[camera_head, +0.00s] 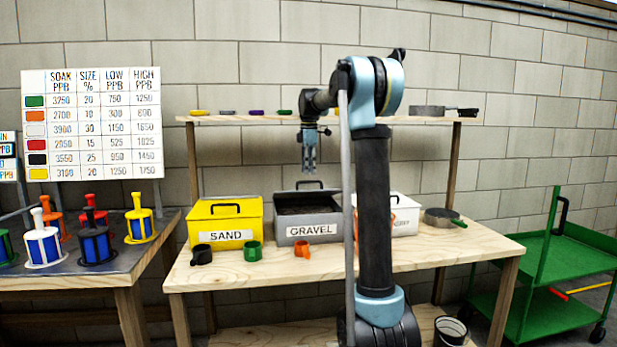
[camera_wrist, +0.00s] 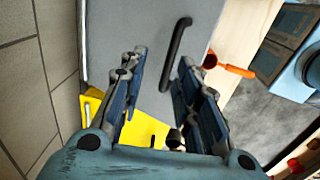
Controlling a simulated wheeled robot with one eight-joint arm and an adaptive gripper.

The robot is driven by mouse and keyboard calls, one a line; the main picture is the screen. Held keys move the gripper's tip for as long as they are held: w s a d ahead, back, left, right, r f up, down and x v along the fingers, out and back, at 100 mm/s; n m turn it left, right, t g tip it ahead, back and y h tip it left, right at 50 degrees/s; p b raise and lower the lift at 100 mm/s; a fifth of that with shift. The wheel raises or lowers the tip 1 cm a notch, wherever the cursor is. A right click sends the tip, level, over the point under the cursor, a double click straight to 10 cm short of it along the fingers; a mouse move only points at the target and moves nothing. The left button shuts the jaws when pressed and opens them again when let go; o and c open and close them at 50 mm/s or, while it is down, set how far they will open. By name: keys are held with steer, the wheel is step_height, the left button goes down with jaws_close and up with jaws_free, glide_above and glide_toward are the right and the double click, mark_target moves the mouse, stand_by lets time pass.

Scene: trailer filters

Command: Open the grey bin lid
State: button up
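The grey bin labelled GRAVEL (camera_head: 311,230) stands mid-table. Its dark inside shows in the head view, and its lid appears raised at the back. The lid's black handle (camera_head: 311,183) shows at the top. In the wrist view the lid (camera_wrist: 125,25) is a broad grey panel with the black handle (camera_wrist: 175,52) near its right side. My gripper (camera_head: 309,173) points down just above the handle. In the wrist view its open fingers (camera_wrist: 163,68) lie on either side of the handle, apart from it. Contact cannot be told. My arm hides the bin's right edge.
A yellow SAND bin (camera_head: 225,221) stands close on the left; a white bin (camera_head: 405,215) is on the right. Black (camera_head: 201,255), green (camera_head: 253,250) and orange (camera_head: 301,248) scoops lie in front. A shelf (camera_head: 245,119) runs above. The table's front strip is clear.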

step_height(320, 180, up, 9)
steer(key=shift+s+f, duration=0.15)
steer(key=shift+s, duration=0.05)
stand_by(0.3)
